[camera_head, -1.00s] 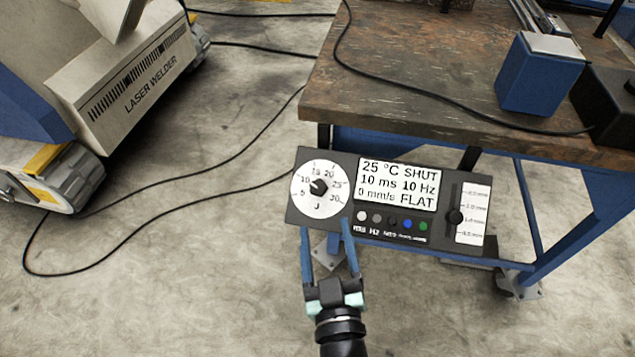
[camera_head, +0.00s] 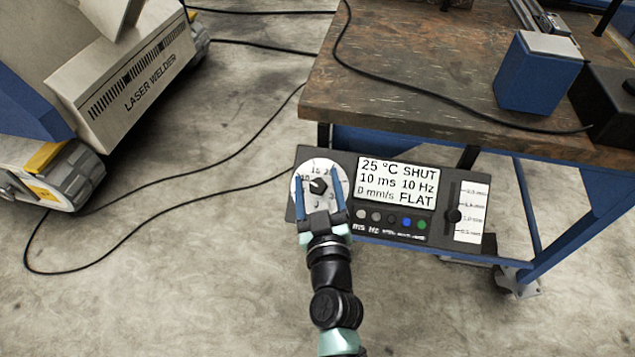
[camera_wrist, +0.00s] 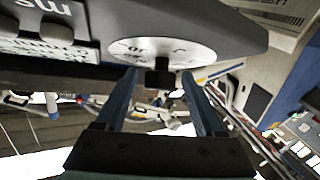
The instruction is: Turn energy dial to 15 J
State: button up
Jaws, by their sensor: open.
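The energy dial (camera_head: 314,167) is a white round face with numbers and a J, at the left end of a dark control panel (camera_head: 399,240). Its black knob (camera_head: 318,186) sits at the centre; its exact pointer setting is too small to read. My gripper (camera_head: 319,177) is open, with one blue finger on each side of the knob, covering parts of the scale. In the wrist view, the knob (camera_wrist: 160,75) shows in the gap between the fingertips (camera_wrist: 158,74), with space on both sides. The dial face (camera_wrist: 150,47) is partly visible behind it.
The panel has a display (camera_head: 398,185), a row of coloured buttons (camera_head: 407,223) and a slider (camera_head: 453,215) right of the dial. A workbench (camera_head: 420,85) stands behind it with a blue block (camera_head: 540,75). The laser welder (camera_head: 130,85) is at left, with cables on the floor.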

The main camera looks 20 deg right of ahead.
grip_shut()
jog(key=shift+a+r+m+h+p, duration=0.15)
jog(key=shift+m+h+p, duration=0.25)
jog(key=shift+p, duration=0.6)
jog(key=shift+d+h+p, duration=0.2)
jog(key=shift+h+p, duration=0.1)
jog(key=shift+p, duration=0.05)
jog(key=m+h+p, duration=0.1)
jog(key=m+p, duration=0.1)
jog(key=p, duration=0.1)
jog(key=m+g+h+p, duration=0.1)
jog(key=m+h+p, duration=0.1)
jog(key=p, duration=0.2)
jog(key=shift+a+r+g, duration=0.15)
jog(key=shift+r+g, duration=0.05)
jog(key=shift+g, duration=0.1)
jog(key=m+h, duration=0.1)
jog(key=m+g+h+p, duration=0.1)
jog(key=m+g+h, duration=0.1)
jog(key=shift+f+m, duration=0.25)
jog(key=shift+m, duration=0.05)
jog(key=shift+f+m+g+h, duration=0.15)
jog(key=shift+m+g+h, duration=0.95)
jog(key=shift+m, duration=0.7)
jog(key=shift+s+m+g, duration=0.1)
jog(key=shift+m+g, duration=0.2)
jog(key=shift+g, duration=0.1)
